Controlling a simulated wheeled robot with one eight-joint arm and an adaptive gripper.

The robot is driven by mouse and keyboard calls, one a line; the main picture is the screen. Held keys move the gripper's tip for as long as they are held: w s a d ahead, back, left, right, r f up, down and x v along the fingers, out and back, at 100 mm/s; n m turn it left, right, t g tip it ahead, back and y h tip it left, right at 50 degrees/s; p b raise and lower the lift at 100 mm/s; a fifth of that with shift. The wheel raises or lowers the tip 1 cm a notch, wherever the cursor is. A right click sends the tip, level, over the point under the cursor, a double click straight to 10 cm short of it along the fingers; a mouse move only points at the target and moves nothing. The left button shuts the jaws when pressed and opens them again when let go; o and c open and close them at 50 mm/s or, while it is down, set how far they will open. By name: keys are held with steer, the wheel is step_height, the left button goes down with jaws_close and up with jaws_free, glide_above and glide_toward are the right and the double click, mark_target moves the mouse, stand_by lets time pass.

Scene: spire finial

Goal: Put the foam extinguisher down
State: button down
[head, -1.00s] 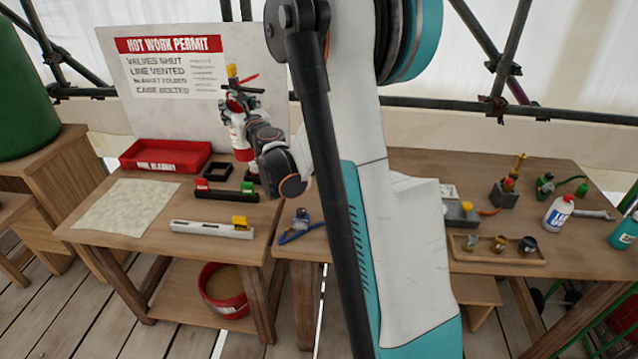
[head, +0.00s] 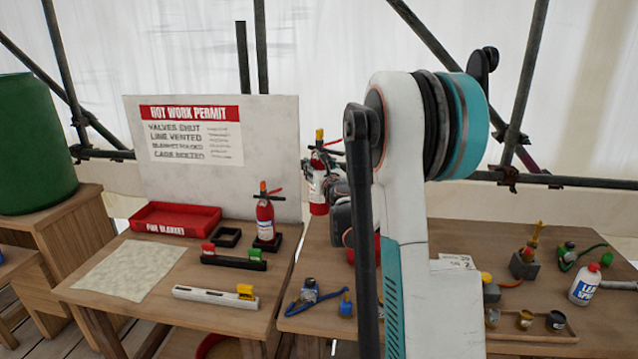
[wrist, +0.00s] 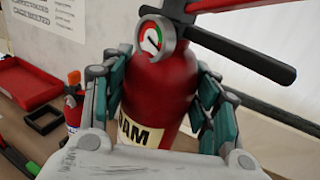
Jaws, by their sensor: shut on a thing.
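The foam extinguisher (head: 319,194) is red, with a pale label, a gauge and a black lever. In the wrist view its label ends in "OAM" and its body (wrist: 155,95) fills the space between the fingers. My gripper (wrist: 162,112) is shut around the body from both sides and holds it upright. In the head view it is right of the permit board; its height over the tables is unclear. A second, smaller-looking red extinguisher (head: 265,218) stands in a black square holder on the left table; it also shows in the wrist view (wrist: 73,106).
An empty black square holder (head: 228,238) lies beside the standing extinguisher. A red fire blanket tray (head: 175,219), a pale cloth (head: 130,270) and a black rack (head: 232,261) are on the left table (head: 85,293). The permit board (head: 270,130) stands behind.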

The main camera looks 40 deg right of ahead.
mark_target(320, 210)
step_height(320, 210, down, 16)
steer(key=b, duration=0.5)
steer(key=shift+b, duration=0.4)
steer(key=c, duration=0.6)
jaws_free()
steer(key=shift+f, duration=0.1)
steer(key=p+v, duration=0.2)
steer(key=v, duration=1)
steer(key=shift+p, duration=0.4)
